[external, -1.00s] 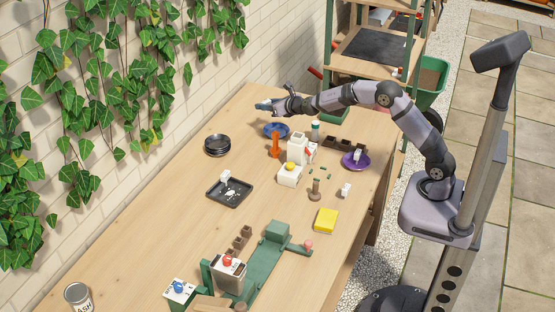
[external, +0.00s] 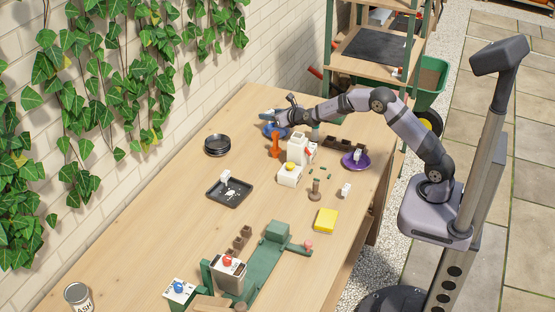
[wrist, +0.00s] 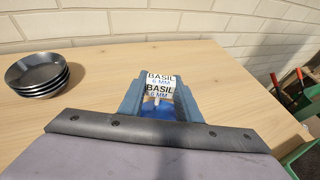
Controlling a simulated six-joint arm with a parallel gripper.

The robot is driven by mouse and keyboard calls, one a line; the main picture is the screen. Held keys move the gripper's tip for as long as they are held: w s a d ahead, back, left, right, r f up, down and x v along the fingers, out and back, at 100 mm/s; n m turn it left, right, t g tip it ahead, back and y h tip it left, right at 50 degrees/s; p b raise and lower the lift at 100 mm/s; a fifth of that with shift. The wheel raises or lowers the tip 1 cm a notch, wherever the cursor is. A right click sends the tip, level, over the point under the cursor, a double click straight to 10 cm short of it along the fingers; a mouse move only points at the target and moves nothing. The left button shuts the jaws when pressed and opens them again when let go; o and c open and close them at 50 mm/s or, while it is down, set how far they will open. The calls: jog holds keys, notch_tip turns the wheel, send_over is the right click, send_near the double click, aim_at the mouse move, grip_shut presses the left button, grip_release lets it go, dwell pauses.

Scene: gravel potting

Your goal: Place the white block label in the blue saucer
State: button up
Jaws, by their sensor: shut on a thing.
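My gripper (external: 270,117) is at the far end of the table, low over the blue saucer (external: 267,131), which it partly hides. Blue of the saucer (wrist: 157,110) shows between the fingers just by the label. I cannot tell whether the label touches the saucer.
Stacked black saucers (external: 217,145) are to the left. A purple saucer (external: 346,164) holds another white block. A black tray (external: 238,195) holds one too.

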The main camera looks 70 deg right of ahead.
jog(key=shift+f, duration=1.85)
jog(key=shift+f, duration=0.2)
jog(key=o, duration=1)
jog(key=shift+r, duration=0.15)
jog(key=shift+r, duration=0.15)
jog(key=shift+s+a+r, duration=0.15)
jog(key=shift+s+a, duration=0.1)
jog(key=shift+s, duration=0.2)
jog(key=b+v, duration=0.1)
jog(key=v, duration=0.2)
jog(key=shift+s, duration=0.15)
notch_tip(320, 180, up, 7)
jog(key=shift+s+r, duration=0.15)
jog(key=shift+s, duration=0.05)
